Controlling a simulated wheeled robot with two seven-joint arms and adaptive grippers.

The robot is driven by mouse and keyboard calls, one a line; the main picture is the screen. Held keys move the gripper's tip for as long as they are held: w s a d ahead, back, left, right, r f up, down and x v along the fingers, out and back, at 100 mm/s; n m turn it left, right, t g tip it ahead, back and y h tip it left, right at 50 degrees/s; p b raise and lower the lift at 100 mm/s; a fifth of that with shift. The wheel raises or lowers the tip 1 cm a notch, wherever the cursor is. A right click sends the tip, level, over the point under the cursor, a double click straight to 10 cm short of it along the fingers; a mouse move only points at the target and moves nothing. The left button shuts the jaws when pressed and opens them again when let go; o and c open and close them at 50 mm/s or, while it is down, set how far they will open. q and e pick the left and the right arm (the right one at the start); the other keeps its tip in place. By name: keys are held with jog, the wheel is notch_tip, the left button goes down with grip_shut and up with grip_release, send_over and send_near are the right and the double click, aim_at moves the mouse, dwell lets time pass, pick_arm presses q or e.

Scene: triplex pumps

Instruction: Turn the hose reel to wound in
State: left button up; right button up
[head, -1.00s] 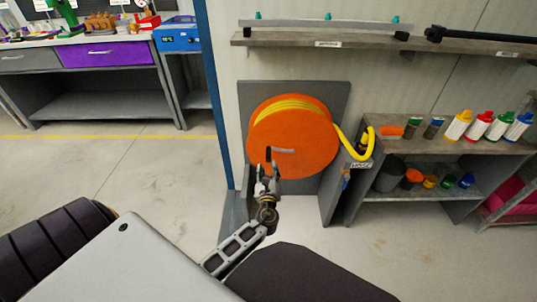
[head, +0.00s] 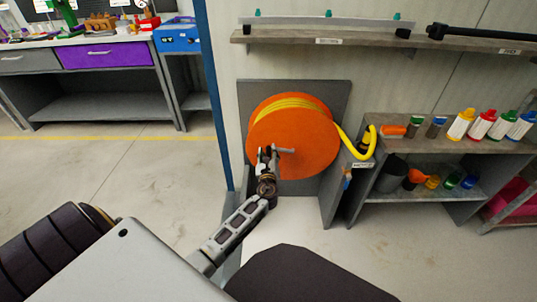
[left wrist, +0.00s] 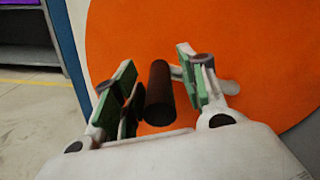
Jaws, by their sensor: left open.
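The orange hose reel (head: 305,152) stands upright against a grey back panel, with yellow hose (head: 285,106) wound on it and a free end looping out to the right. A grey crank arm shows on its face. In the left wrist view the dark round crank handle (left wrist: 158,92) points toward the camera, between the green-padded fingers of my left gripper (left wrist: 160,88). The fingers are open, with a gap on the right side and the left finger close to the handle. In the head view my left gripper (head: 266,158) is at the reel's lower left face. My right gripper is out of view.
A low shelf (head: 410,198) with bottles and pots stands right of the reel. A long wall shelf (head: 370,43) runs above. A blue post (head: 215,90) rises left of the reel, and a workbench (head: 95,80) stands far left. The floor at left is clear.

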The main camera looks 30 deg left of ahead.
pick_arm(q)
jog(key=shift+w+a, duration=0.2)
jog(key=shift+w, duration=0.1)
jog(key=shift+c, duration=0.2)
grip_shut()
